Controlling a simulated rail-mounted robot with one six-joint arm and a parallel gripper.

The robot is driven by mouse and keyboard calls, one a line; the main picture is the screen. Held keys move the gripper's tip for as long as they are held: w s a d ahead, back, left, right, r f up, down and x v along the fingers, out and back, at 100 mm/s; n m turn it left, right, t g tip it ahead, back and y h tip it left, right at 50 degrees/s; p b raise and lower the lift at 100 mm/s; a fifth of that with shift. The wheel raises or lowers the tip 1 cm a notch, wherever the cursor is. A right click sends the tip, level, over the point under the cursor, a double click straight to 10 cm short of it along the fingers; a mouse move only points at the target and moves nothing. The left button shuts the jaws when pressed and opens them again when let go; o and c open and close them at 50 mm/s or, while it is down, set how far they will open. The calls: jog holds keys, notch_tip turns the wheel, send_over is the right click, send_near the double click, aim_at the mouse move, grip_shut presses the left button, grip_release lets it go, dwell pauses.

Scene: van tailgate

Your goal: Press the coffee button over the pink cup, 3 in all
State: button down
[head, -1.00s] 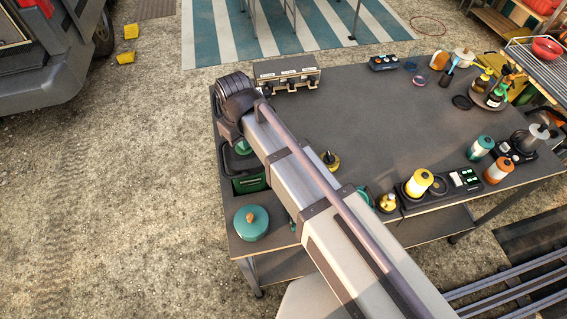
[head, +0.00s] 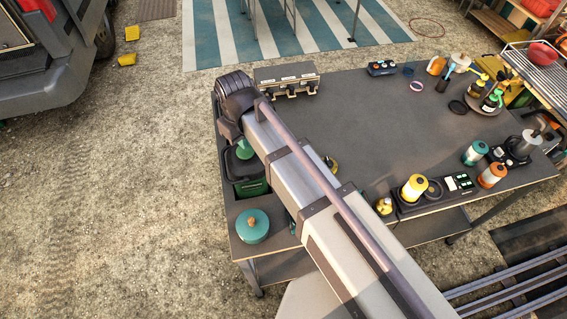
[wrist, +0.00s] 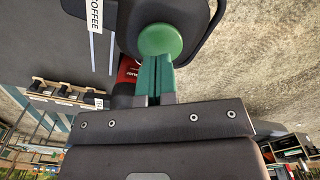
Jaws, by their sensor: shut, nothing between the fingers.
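In the wrist view a round green button (wrist: 160,40) sits on a dark housing (wrist: 200,20). My gripper (wrist: 155,66) has its green fingers together, with nothing between them, and their tips overlap the button's lower edge in the picture. I cannot tell whether they touch it. A white label reading COFFEE (wrist: 95,14) lies on a dark surface to the left. The green button (head: 244,150) also shows in the head view, above a dark unit at the table's left edge, partly behind my arm, which hides the gripper. I cannot make out a pink cup for certain.
A red patch with white lettering (wrist: 128,70) shows beside the fingers. On the table (head: 375,120) stand a teal lidded pot (head: 252,226), a metal unit with several spouts (head: 287,79) and a yellow canister (head: 414,187). The table's middle is clear.

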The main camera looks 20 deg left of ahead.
dwell(0.5)
notch_tip(320, 180, up, 6)
jog(key=p, duration=0.6)
jog(key=w+d+f+m+b, duration=0.1)
jog(key=d+m, duration=0.3)
jog(key=d, duration=1.1)
jog(key=w+d+f+m+b, duration=0.2)
jog(key=d+m, duration=0.2)
jog(key=d, duration=1.1)
jog(key=w+d+f+m+b, duration=0.1)
jog(key=d+m, duration=0.4)
jog(key=d, duration=1)
jog(key=shift+w+d+f+b, duration=0.35)
jog(key=shift+w+d, duration=0.05)
jog(key=shift+w, duration=0.4)
